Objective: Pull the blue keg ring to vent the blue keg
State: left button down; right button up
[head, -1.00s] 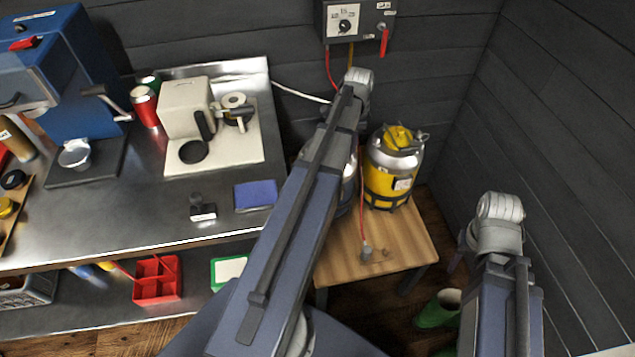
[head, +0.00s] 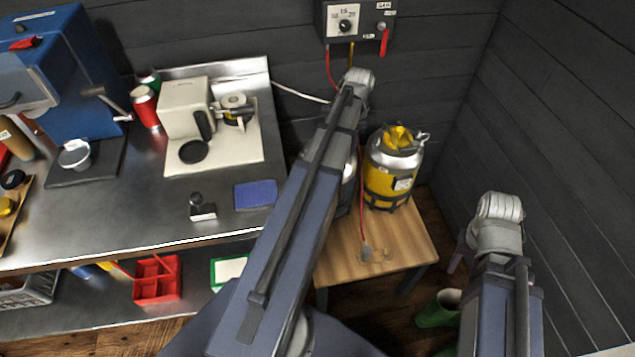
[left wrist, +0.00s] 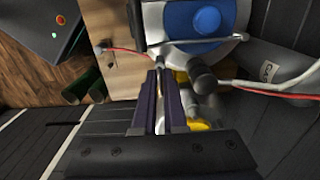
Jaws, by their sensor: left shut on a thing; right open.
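The blue keg (head: 348,190) is mostly hidden behind my left arm in the head view. In the left wrist view its pale top with a round blue centre (left wrist: 207,18) shows at the upper middle. My left gripper (left wrist: 164,76) is at the near edge of that top, its two dark fingers close together and shut on the keg's ring. The ring itself is largely hidden between the fingers. In the head view my left arm hides that gripper. My right gripper (head: 459,251) is open and empty, low at the right, apart from the kegs and partly hidden by its own wrist.
A yellow keg (head: 392,170) stands right of the blue keg on a wooden stand (head: 405,247). A red hose (head: 361,205) hangs in front. A gas panel (head: 358,20) is on the wall behind. A steel counter (head: 130,215) is at left; green boots (head: 438,310) stand on the floor.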

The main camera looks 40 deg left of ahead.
pick_arm(q)
jog(key=shift+f, duration=0.1)
jog(key=shift+f+b, duration=0.45)
jog(key=shift+b, duration=0.15)
grip_release()
dwell(0.6)
jog(key=shift+r, duration=0.15)
notch_tip(320, 180, up, 6)
jog(key=p, duration=0.6)
dwell(0.4)
